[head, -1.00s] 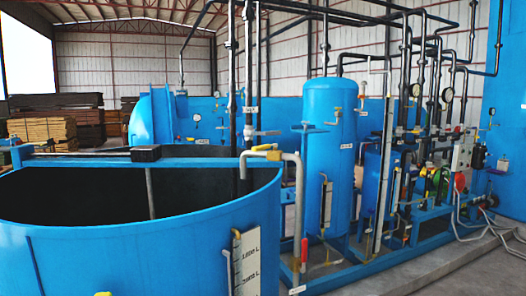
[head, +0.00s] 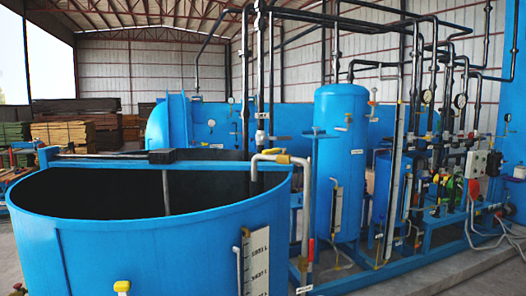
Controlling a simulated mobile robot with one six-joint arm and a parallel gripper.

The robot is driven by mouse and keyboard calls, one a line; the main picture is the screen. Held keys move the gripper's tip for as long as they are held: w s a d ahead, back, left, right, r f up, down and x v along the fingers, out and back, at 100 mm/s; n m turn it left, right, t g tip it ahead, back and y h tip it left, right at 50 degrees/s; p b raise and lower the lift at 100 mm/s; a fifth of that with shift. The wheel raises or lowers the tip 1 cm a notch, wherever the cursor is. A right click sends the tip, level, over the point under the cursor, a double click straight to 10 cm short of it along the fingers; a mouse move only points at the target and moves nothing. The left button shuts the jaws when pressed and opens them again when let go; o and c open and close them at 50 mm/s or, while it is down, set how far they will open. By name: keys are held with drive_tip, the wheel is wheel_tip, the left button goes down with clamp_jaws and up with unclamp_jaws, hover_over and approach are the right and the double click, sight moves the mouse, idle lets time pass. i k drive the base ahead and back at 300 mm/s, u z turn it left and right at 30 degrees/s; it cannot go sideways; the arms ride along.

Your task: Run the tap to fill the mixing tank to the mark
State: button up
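The mixing tank (head: 140,245) is a large open blue round tank at the left front, with a dark inside; no liquid level can be made out in it. A white level scale (head: 256,262) with litre marks is on its outer wall at the right. A grey tap pipe (head: 305,190) with a yellow handle (head: 283,159) bends over the tank's right rim. I cannot tell whether water runs from it. Another yellow handle (head: 122,287) shows low at the tank's front. My gripper is not in view.
A tall blue vessel (head: 340,150) and a rack of pipes, gauges and valves stand to the right on a blue frame. A blue horizontal cylinder (head: 215,125) lies behind. Stacked timber (head: 75,130) is at the back left.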

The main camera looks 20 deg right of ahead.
sight(271, 150)
drive_tip(key=z, duration=0.05)
drive_tip(key=i, duration=0.85)
drive_tip(key=u, duration=0.05)
